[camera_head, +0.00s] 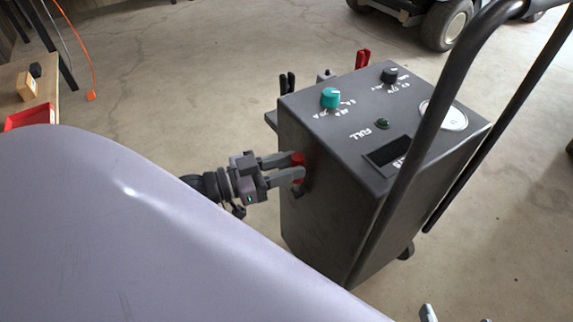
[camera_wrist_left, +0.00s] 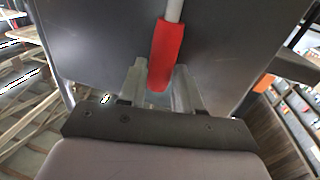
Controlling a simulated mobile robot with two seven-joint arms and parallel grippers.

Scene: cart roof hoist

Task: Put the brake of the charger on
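The charger (camera_head: 335,225) is a dark grey box on the floor with knobs and a gauge on its sloped top. A red-gripped lever (camera_head: 298,160) on its left side, which I take for the brake, also shows in the left wrist view (camera_wrist_left: 167,50) on a pale rod.
The charger's dark tubular handle (camera_head: 440,110) rises at the right. Red and black clamps (camera_head: 362,59) stand behind the box. A large pale lilac surface (camera_head: 130,230) fills the lower left. A bench with a red bin (camera_head: 30,117) is at far left.

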